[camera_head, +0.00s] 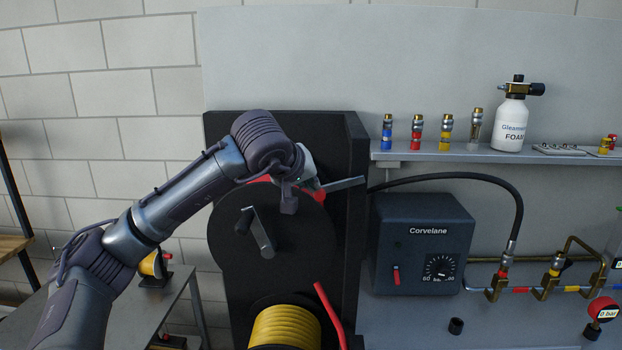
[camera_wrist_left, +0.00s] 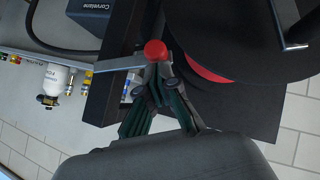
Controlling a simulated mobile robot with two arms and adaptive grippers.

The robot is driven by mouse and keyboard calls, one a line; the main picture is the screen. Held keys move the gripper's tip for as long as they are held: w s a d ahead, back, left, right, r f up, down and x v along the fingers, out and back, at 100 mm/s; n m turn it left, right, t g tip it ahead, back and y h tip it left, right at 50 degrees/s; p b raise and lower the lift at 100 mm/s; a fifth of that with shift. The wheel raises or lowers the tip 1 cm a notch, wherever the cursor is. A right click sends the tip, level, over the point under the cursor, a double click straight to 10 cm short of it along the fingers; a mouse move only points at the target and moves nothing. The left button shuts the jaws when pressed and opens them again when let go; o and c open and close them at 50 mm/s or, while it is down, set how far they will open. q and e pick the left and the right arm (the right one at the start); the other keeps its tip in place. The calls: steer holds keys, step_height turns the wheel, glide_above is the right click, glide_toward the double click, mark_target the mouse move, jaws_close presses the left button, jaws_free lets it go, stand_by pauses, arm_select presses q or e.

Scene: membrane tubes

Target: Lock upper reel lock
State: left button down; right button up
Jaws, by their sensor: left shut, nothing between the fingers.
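The upper reel is a dark disc (camera_head: 290,262) on a black housing (camera_head: 353,250), with a metal crank handle (camera_head: 262,236) on its face. A flat grey lever (camera_head: 343,184) sticks out to the right at its upper edge. In the left wrist view the lever (camera_wrist_left: 118,64) meets a round red knob (camera_wrist_left: 155,50). My left gripper (camera_head: 312,180) is at the reel's upper right, partly hidden by its own wrist. In the left wrist view its fingers (camera_wrist_left: 158,74) are shut and empty, with their tips right by the knob; whether they touch it I cannot tell. My right gripper is not in view.
A yellow hose reel (camera_head: 285,327) with a red bar (camera_head: 329,315) sits below. The dark Corvelane box (camera_head: 422,245) and black hose (camera_head: 450,177) are to the right. A shelf (camera_head: 460,155) with several fittings and a foam bottle (camera_head: 510,122) is above.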

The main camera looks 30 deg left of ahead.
arm_select(q)
steer(key=shift+f, duration=0.15)
steer(key=f+t+h+b, duration=0.1)
steer(key=b, duration=0.2)
steer(key=f+n+h+b, duration=0.1)
steer(key=f+b, duration=0.1)
steer(key=b, duration=0.2)
steer(key=f+n+t+b, duration=0.1)
steer(key=b, duration=0.3)
steer(key=shift+w+d+f+t+h, duration=0.15)
steer(key=shift+d+t+h, duration=0.15)
steer(key=shift+h, duration=0.1)
